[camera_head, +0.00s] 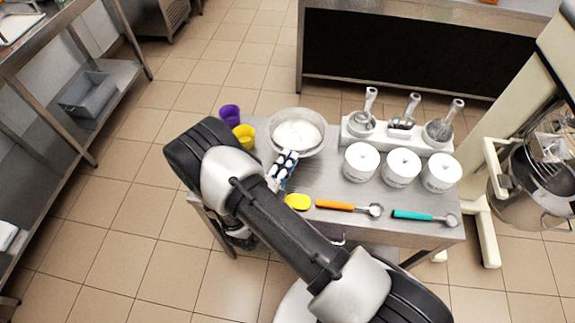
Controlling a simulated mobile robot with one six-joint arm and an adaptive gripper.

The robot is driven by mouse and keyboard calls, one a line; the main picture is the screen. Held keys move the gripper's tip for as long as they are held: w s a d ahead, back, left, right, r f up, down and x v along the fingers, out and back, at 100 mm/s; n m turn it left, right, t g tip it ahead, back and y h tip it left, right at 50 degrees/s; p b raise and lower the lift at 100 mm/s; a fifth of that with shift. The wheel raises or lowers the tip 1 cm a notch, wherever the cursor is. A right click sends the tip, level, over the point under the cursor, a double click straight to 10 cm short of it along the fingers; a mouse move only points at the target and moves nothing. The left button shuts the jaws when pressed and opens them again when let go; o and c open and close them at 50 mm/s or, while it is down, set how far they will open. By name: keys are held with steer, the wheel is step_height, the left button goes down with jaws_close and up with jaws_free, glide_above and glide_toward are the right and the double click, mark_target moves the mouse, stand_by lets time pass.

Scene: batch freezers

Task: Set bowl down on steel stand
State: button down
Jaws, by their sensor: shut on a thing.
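A metal bowl (313,144) with white contents is over the left back part of the steel stand (335,231). My gripper (283,164) is at the bowl's near-left rim and is shut on it. My arm comes up from the bottom of the picture and hides part of the stand's left side. From this view I cannot tell whether the bowl's base touches the stand top.
Purple (230,115) and yellow (244,135) cups are left of the bowl. Right of it are several white tubs (401,168) and a white holder (392,139) with utensils. Orange (335,205) and teal (411,215) scoops lie in front. A mixer (535,170) is at right.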

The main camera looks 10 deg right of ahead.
steer(key=shift+f, duration=1)
steer(key=shift+f+b, duration=0.2)
steer(key=shift+b, duration=0.15)
steer(key=c, duration=1.6)
jaws_free()
steer(key=shift+c, duration=0.2)
